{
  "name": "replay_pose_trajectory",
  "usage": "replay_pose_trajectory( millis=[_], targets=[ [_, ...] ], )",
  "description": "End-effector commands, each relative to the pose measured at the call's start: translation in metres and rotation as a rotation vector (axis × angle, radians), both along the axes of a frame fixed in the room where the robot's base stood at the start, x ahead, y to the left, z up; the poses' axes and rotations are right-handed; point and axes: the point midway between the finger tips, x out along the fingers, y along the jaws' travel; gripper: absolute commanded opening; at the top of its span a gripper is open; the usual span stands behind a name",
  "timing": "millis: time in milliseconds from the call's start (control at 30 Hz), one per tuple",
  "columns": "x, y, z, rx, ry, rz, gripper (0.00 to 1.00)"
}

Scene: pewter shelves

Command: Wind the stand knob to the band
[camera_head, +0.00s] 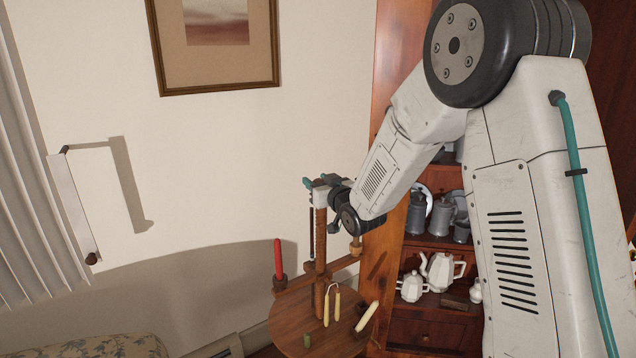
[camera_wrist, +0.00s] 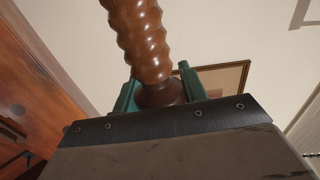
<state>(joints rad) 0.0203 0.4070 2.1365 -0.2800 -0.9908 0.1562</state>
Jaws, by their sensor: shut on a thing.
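The wooden stand has an upright threaded post (camera_head: 320,242) rising from a round table top (camera_head: 290,318), with a crossbar (camera_head: 298,281) across it. My gripper (camera_head: 320,183) is at the top of the post, reaching in from the right. In the wrist view, the teal fingers (camera_wrist: 155,90) sit on either side of the flared brown knob (camera_wrist: 162,95) at the end of the threaded post (camera_wrist: 140,40). They are shut on the knob. The knob is mostly hidden in the head view. I cannot make out a band on the post.
A red candle (camera_head: 278,258) stands on the crossbar's left end. Two cream candles (camera_head: 332,305) joined by a wick, another cream candle (camera_head: 367,317) and a green stub (camera_head: 306,340) are on the stand. A shelf unit with pewter tankards (camera_head: 439,216) and white teapots (camera_head: 440,270) is right.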

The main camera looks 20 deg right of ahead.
Motion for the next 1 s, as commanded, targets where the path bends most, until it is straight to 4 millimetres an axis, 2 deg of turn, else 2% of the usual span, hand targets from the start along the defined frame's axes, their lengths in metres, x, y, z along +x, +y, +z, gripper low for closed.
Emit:
replay_pose_trajectory(
  millis=[267, 1000],
  targets=[
    [0.000, -0.001, 0.001, 0.002, -0.001, -0.176, 0.19],
    [-0.003, -0.012, 0.000, 0.000, -0.001, -0.875, 0.19]
  ],
)
